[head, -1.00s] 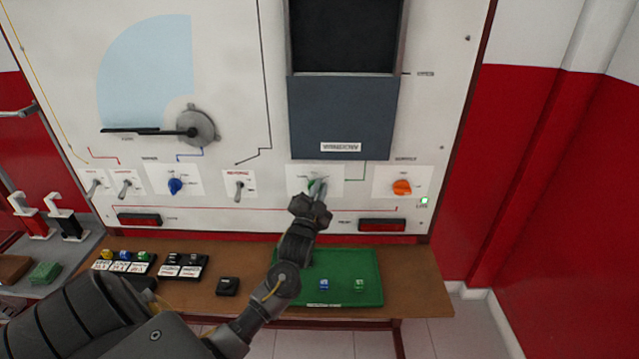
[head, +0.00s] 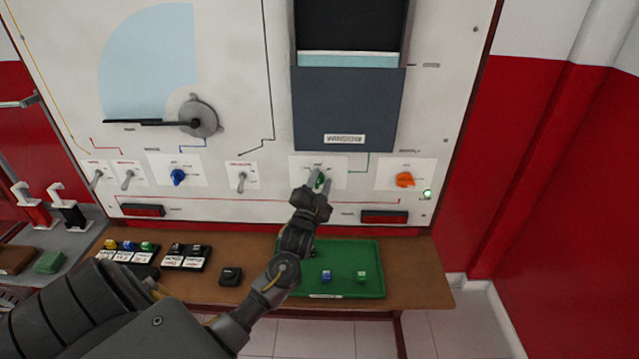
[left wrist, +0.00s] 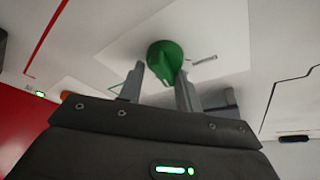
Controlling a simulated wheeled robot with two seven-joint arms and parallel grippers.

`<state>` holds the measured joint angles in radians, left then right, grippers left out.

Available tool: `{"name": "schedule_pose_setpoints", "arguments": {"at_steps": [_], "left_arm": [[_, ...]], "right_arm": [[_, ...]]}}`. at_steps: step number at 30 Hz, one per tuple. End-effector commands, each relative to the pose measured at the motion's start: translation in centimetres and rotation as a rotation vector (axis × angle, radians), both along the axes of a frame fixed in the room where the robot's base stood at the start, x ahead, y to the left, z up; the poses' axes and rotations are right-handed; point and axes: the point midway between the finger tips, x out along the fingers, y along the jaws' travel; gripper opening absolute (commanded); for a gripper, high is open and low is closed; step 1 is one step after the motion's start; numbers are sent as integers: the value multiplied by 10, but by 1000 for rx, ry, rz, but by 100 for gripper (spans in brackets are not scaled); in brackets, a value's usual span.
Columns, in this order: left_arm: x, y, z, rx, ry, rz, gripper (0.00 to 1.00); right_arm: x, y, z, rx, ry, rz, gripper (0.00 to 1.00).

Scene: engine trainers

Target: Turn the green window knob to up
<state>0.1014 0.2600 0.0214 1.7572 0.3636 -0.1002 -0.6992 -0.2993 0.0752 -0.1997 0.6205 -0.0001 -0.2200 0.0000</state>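The green window knob (head: 320,181) sits on a white plate on the upright panel, below the blue-grey window panel (head: 346,105). In the left wrist view the knob (left wrist: 166,60) is rounded, with a narrow ridge pointing down in the picture. My left gripper (head: 320,183) is at the knob. Its fingers (left wrist: 160,78) are apart, one on each side of the ridge; I cannot tell whether they touch it. A light blue strip (head: 347,59) shows between the dark pane (head: 350,22) and the window panel. My right gripper is not in view.
An orange knob (head: 404,180) is to the right, a toggle switch (head: 242,180) and a blue knob (head: 178,177) to the left. A lit green lamp (head: 427,193) is at lower right. Below, a shelf holds a green tray (head: 365,255) and several labelled buttons.

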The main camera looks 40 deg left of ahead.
Motion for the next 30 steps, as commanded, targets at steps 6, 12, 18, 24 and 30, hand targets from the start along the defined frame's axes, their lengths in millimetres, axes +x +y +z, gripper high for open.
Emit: {"name": "schedule_pose_setpoints", "arguments": {"at_steps": [6,12,18,24,30], "left_arm": [[-8,-4,-3,0,-1,-3,34],[-41,-15,-14,-1,-1,-1,34],[-76,-27,-24,-1,0,0,34],[-95,-34,-29,-3,0,2,34],[-99,-35,-29,-2,1,3,34]], "right_arm": [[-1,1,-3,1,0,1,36],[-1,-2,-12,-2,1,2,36],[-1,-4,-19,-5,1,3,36],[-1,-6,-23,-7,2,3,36],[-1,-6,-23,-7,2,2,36]]}}
